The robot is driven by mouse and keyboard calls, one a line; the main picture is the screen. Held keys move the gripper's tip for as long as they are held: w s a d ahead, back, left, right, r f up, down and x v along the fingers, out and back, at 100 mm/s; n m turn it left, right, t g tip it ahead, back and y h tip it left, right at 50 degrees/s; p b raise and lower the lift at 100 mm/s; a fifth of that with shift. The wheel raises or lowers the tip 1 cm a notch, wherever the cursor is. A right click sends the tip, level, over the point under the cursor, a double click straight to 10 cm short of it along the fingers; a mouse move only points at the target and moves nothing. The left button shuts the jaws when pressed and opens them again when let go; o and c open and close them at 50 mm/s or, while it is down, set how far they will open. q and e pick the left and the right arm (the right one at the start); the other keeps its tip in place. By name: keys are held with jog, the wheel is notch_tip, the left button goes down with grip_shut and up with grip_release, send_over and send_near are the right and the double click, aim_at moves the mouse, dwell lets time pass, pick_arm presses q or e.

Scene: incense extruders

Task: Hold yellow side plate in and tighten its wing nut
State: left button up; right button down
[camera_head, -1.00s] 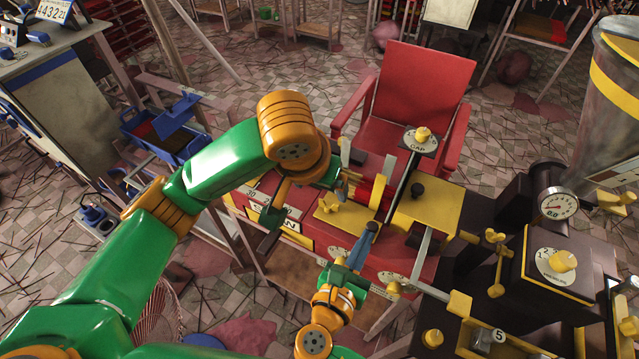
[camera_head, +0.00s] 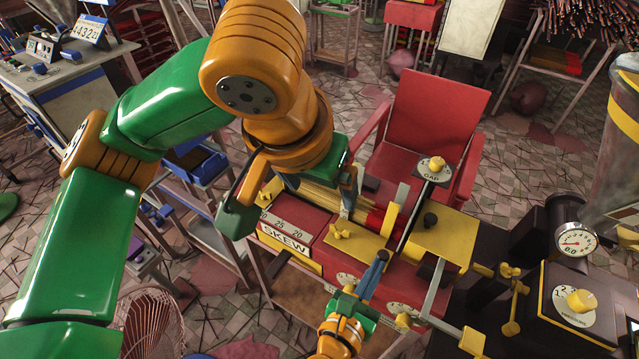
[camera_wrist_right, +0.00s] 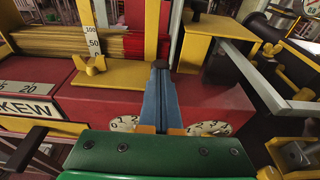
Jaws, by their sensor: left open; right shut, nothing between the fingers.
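The yellow side plate (camera_head: 365,249) lies along the red extruder body, with a yellow wing nut (camera_head: 340,231) on it. In the right wrist view the plate (camera_wrist_right: 128,74) and wing nut (camera_wrist_right: 95,65) are at upper left. My left gripper (camera_head: 295,187) is open, its fingers spread above the SKEW end of the machine left of the plate; its wrist hides part of the scene there. My right gripper (camera_head: 379,259) is shut and empty, its blue fingers beside the plate's right end, apart from the wing nut. It also shows in the right wrist view (camera_wrist_right: 160,68).
Yellow strands (camera_head: 321,196) lie behind the plate. A red chair (camera_head: 430,125) is behind, and a dark gauge unit (camera_head: 575,240) is at right. The red SKEW box (camera_head: 285,238) sits at left.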

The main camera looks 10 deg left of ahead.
jog(key=v, duration=0.2)
jog(key=p+v, duration=0.1)
jog(key=f+v, duration=0.1)
jog(key=v, duration=0.1)
jog(key=shift+s+a+p, duration=0.2)
jog(key=shift+s+p, duration=0.15)
jog(key=shift+s, duration=0.1)
dwell(0.4)
